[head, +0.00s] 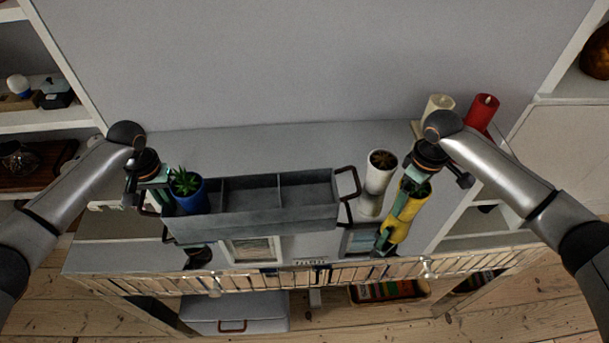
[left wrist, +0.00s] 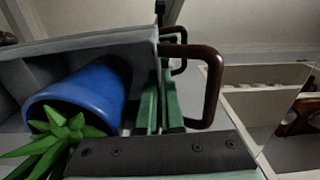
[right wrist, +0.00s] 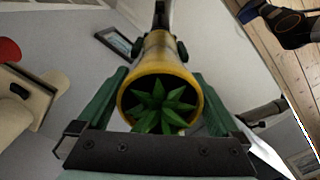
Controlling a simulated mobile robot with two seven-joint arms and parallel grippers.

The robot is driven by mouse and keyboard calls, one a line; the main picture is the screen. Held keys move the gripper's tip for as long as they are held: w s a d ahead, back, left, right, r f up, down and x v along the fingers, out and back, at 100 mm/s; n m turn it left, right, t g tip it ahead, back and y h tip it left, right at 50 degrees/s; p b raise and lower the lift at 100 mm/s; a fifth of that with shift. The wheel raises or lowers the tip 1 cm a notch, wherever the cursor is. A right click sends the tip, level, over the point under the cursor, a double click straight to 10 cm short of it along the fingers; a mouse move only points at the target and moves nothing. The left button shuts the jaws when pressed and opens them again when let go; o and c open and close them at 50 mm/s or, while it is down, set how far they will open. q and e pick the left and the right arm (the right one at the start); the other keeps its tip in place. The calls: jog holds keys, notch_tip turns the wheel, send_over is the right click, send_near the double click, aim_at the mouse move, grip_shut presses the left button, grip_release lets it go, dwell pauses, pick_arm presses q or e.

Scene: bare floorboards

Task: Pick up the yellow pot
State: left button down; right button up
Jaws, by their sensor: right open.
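The yellow pot (head: 400,228), with a green plant in it, stands on the grey surface right of the tray. My right gripper (head: 396,222) is above it with the jaws open. In the right wrist view the yellow pot (right wrist: 193,81) lies between the two green fingers, with gaps showing beside its rim. My left gripper (head: 152,186) is at the left end of the grey tray (head: 270,217). In the left wrist view its green fingers (left wrist: 160,108) are close together by a brown tray handle (left wrist: 211,88); whether they grip anything is unclear.
A blue pot (head: 193,201) with a plant sits in the tray's left compartment; the other compartments look empty. A white pot (head: 376,180) stands between tray and yellow pot. A cream candle (head: 438,104) and a red candle (head: 483,111) are behind on the right.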

jog(key=shift+r, duration=0.1)
jog(key=c, duration=1.6)
